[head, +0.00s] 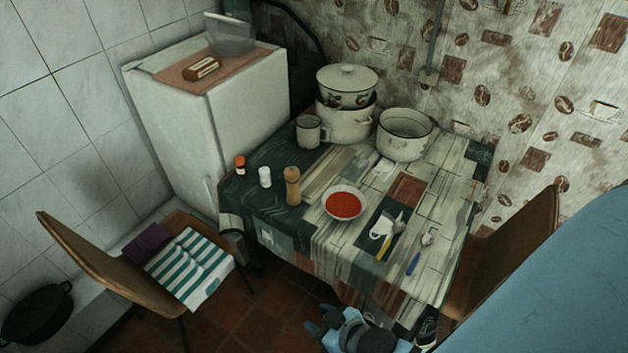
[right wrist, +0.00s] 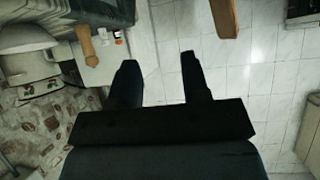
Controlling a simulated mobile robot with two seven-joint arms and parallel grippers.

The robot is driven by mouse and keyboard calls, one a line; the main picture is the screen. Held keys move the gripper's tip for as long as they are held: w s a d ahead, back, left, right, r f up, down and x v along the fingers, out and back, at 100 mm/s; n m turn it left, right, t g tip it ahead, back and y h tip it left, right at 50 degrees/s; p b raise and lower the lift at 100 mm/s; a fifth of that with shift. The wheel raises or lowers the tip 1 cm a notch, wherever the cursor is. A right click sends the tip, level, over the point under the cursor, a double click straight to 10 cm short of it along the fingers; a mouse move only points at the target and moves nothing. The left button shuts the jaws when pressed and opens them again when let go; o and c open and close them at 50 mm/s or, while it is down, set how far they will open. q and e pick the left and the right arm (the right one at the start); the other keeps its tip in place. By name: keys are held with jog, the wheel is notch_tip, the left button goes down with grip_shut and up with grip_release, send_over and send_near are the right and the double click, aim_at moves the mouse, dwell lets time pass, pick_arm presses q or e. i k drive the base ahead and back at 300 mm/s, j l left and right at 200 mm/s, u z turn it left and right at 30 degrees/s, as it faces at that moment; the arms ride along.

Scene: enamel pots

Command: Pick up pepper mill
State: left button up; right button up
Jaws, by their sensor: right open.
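The pepper mill (head: 292,186) is a light wooden turned piece standing upright on the table near its left front edge. It also shows in the right wrist view (right wrist: 86,46), at the upper left, outside the jaws. My right gripper (head: 318,322) is at the bottom of the head view, in front of the table and well apart from the mill. In the right wrist view its two dark fingers (right wrist: 157,78) are spread with nothing between them. My left gripper is not in view.
A white shaker (head: 265,177) and an orange-capped jar (head: 240,166) stand left of the mill. A bowl of red soup (head: 343,203) is to its right, a mug (head: 309,131) and pots (head: 404,136) behind. Chairs (head: 108,268) flank the table (head: 330,250).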

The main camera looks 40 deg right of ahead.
aim_at(293, 198)
jog(key=i+j+z, duration=0.3)
jog(key=z, duration=0.15)
jog(key=i+j+z, duration=0.25)
jog(key=j+z, duration=0.2)
jog(key=i+j+z, duration=0.25)
jog(key=i+j, duration=0.05)
jog(key=j, duration=0.1)
